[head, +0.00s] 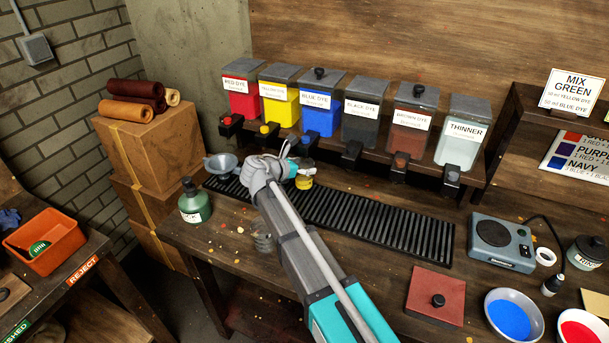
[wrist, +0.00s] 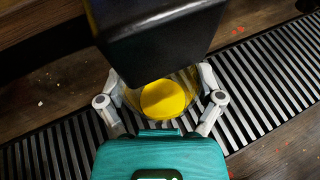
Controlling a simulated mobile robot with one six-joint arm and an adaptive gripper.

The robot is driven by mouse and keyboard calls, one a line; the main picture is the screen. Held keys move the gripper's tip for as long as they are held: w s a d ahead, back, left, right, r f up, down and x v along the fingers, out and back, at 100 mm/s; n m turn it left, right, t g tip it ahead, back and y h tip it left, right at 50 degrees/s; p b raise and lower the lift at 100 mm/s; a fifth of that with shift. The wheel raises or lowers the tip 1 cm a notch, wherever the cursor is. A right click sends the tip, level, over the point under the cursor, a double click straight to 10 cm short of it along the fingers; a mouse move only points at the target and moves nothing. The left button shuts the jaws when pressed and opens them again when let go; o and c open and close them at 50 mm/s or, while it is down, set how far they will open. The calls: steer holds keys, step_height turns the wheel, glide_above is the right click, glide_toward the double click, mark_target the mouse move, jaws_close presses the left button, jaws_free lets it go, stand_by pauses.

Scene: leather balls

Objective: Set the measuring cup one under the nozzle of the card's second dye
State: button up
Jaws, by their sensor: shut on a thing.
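The card (head: 573,92) at the right reads MIX GREEN, 50 ml yellow dye and 50 ml blue dye. My gripper (head: 297,170) is shut on the clear measuring cup (head: 304,182), which holds yellow liquid. In the wrist view the cup (wrist: 163,98) sits between my fingers over the slatted grate, partly covered by a dark nozzle block (wrist: 155,35) above it. In the head view the cup is below the blue dye dispenser (head: 320,115) and its nozzle (head: 306,139). I cannot tell whether the cup touches the grate.
The black grate (head: 400,228) runs along the bench under the dispensers. The yellow (head: 279,104) and black (head: 361,122) dispensers flank the blue one. A green bottle (head: 195,204) and a grey funnel (head: 221,164) stand to the left. A scale (head: 501,242) stands to the right.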

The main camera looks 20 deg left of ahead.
steer(key=shift+f+b, duration=1)
steer(key=shift+f, duration=0.4)
steer(key=shift+f, duration=0.15)
steer(key=o, duration=1)
steer(key=shift+r, duration=0.25)
steer(key=shift+s+a+r, duration=0.1)
steer(key=shift+s+r, duration=0.05)
steer(key=shift+s, duration=0.1)
steer(key=p+v, duration=0.4)
steer(key=v, duration=0.7)
steer(key=shift+s+p, duration=0.2)
steer(key=shift+p, duration=0.1)
